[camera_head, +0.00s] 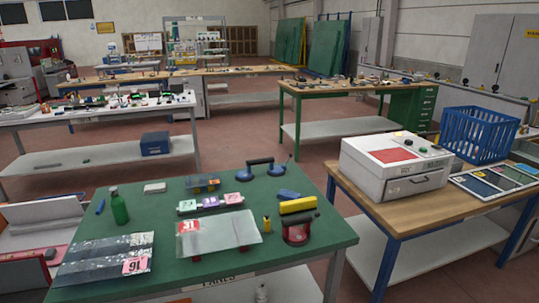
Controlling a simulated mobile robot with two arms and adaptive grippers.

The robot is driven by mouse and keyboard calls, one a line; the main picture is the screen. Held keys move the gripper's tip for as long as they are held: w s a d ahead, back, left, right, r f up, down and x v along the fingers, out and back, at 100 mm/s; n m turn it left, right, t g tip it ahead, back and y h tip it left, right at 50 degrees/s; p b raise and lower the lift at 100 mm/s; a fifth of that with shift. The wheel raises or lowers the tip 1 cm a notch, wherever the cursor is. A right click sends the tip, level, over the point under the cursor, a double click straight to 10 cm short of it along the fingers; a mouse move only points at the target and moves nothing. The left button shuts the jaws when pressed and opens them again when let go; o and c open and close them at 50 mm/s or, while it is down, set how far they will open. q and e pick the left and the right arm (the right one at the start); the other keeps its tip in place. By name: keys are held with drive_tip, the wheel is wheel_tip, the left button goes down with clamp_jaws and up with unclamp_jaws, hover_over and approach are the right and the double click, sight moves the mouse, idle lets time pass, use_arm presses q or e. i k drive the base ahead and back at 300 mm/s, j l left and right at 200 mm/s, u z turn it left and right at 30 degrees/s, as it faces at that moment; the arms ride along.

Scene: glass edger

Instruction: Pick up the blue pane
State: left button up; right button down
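A clear, faintly tinted pane (220,236) with a red tag at its upper left corner rests on red supports on the green-topped table (275,262). A dark grey, glossy sheet (98,262) with a pink "91"-like tag lies at the table's left front. I cannot tell for sure which of these is the blue pane; neither looks plainly blue. Neither gripper is in view.
A green bottle (119,208), pink and purple tagged blocks (211,202), a blue-black two-cup tool (262,169) and a red-based tool with a yellow bar (298,222) stand around the panes. A white machine (395,170) and a blue basket (479,135) occupy the right bench.

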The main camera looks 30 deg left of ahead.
sight(102, 259)
drive_tip(key=u, duration=2.2)
drive_tip(key=i+j+z, duration=0.3)
drive_tip(key=i+j, duration=0.25)
drive_tip(key=i+j+z, duration=0.3)
drive_tip(key=i+j, duration=0.3)
drive_tip(key=k+l+u, duration=0.15)
drive_tip(key=l, duration=0.3)
drive_tip(key=k+l+u, duration=0.15)
drive_tip(key=l, duration=0.25)
drive_tip(key=k+l+u, duration=0.15)
drive_tip(key=k+l, duration=0.15)
drive_tip(key=l, duration=0.1)
